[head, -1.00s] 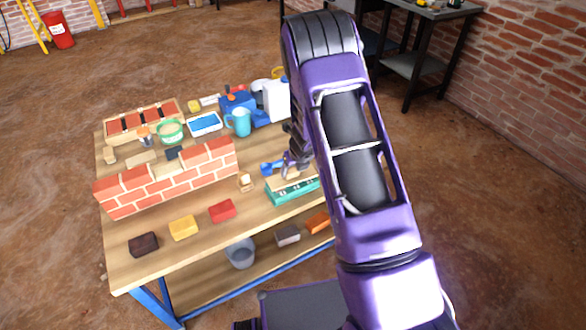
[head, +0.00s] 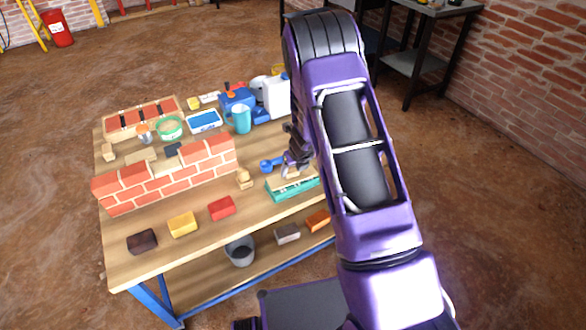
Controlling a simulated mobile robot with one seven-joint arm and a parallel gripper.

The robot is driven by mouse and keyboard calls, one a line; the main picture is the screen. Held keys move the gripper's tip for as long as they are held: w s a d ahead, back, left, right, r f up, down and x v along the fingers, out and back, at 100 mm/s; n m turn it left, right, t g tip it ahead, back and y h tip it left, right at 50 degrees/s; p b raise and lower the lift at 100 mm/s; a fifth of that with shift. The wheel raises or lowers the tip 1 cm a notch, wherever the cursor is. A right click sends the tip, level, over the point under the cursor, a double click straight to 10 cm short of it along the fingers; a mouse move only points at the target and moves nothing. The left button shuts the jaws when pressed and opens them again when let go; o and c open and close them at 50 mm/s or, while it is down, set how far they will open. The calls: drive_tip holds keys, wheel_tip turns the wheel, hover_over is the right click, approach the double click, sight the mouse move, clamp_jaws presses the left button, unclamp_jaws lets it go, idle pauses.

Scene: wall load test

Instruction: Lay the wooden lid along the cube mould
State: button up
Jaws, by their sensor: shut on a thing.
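The teal cube mould (head: 292,193) sits on the workbench near its right front edge, partly hidden behind my arm. The pale wooden lid (head: 280,183) is at the top of the mould, roughly along its length; whether it rests fully on it is too small to tell. My gripper (head: 289,174) is over the lid, pointing down and shut on it. My purple arm covers the right end of both lid and mould, and the fingertips show only in part.
A brick wall (head: 165,175) stands left of the mould, with a small wooden block (head: 244,179) between. A blue tool (head: 271,166) lies just behind. Yellow (head: 183,225) and red (head: 221,208) blocks lie along the front. A jug (head: 240,119) and a white canister (head: 277,96) stand behind.

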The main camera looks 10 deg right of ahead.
drive_tip(key=shift+f, duration=0.25)
drive_tip(key=o, duration=1.4)
drive_tip(key=shift+o, duration=0.2)
drive_tip(key=p+v, duration=0.5)
drive_tip(key=v, duration=1.2)
drive_tip(key=shift+s+r, duration=0.2)
drive_tip(key=shift+s, duration=0.05)
